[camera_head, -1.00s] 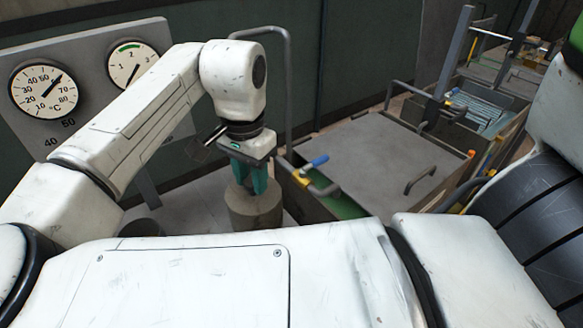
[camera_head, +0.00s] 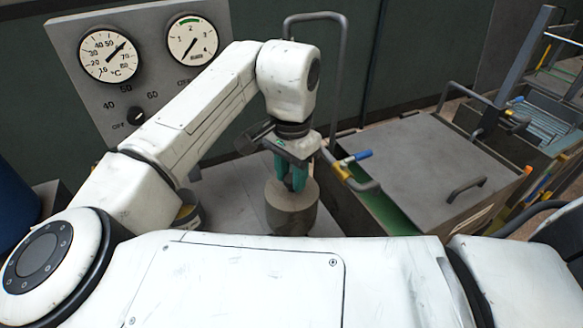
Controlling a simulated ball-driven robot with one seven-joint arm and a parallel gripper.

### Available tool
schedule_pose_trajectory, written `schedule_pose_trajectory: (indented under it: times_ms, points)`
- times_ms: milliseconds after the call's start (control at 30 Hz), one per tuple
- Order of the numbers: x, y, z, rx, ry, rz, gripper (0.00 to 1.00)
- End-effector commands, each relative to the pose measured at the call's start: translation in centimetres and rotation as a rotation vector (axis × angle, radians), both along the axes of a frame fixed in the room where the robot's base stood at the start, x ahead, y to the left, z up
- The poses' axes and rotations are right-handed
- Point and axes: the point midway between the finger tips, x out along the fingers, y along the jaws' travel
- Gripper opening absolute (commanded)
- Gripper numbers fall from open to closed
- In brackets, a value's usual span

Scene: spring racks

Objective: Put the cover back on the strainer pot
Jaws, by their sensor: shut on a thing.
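A squat grey-brown cylinder (camera_head: 291,220) with a flat round top stands on the grey surface in the middle of the head view. My gripper (camera_head: 291,186) points down at its top, with teal fingers. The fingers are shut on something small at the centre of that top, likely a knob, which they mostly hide. I cannot tell whether the cylinder is the strainer pot with its cover on or the cover alone.
Right of the cylinder are a valve with a blue lever (camera_head: 356,157) and a tank with a grey lid (camera_head: 425,165). A bent grey pipe (camera_head: 343,75) rises behind. A gauge panel (camera_head: 145,70) stands at the back left.

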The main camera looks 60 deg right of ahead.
Motion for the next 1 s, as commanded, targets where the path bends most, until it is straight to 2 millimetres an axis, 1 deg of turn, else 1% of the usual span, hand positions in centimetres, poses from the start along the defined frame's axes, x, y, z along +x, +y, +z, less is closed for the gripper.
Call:
schedule_pose_trajectory:
  times_ms: [33, 100, 333, 1000]
  points:
    - [0.0, 0.0, -0.7, -0.001, 0.001, 0.001, 0.00]
    - [0.0, 0.0, -1.2, -0.001, 0.001, 0.001, 0.00]
    - [0.0, 0.0, -2.4, 0.000, 0.000, 0.001, 0.00]
    - [0.0, 0.0, -2.6, -0.001, 0.000, 0.001, 0.00]
